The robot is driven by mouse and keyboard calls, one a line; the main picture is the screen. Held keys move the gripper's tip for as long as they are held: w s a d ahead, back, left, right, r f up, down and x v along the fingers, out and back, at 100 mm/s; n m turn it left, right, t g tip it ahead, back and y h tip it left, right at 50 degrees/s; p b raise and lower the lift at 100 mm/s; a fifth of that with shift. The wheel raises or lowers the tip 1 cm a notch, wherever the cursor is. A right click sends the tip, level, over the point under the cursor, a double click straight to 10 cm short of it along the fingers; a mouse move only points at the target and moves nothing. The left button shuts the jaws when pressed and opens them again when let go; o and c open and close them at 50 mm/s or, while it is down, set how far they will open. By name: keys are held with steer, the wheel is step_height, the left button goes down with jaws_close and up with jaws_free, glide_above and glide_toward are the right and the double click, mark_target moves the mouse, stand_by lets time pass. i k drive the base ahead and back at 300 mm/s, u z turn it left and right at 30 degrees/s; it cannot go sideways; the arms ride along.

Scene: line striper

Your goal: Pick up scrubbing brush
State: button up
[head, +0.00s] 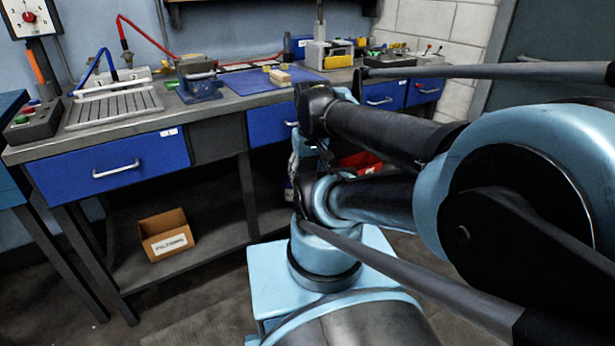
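A small pale wooden block-like item (280,76) lies on the blue mat (248,81) on the workbench. It may be the scrubbing brush, but it is too small to tell and no bristles are clear. My arm folds across the right of the head view, and its wrist end hangs in front of the bench edge. My gripper (296,163) seems to point down there, partly hidden behind my own arm links. Its fingers are too small and covered to read. It is apart from the wooden item, lower and nearer to me.
The workbench (225,100) holds a ribbed tray (115,106), a blue vise (200,85) and a grey machine (330,53). Blue drawers (112,168) are shut below. A cardboard box (166,233) sits on the lower shelf, and a red bin (361,162) shows behind my arm.

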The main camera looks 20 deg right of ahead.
mark_target(278, 78)
steer(key=k, duration=1.2)
steer(key=z, duration=0.9)
steer(key=i, duration=1.8)
steer(key=u, duration=0.45)
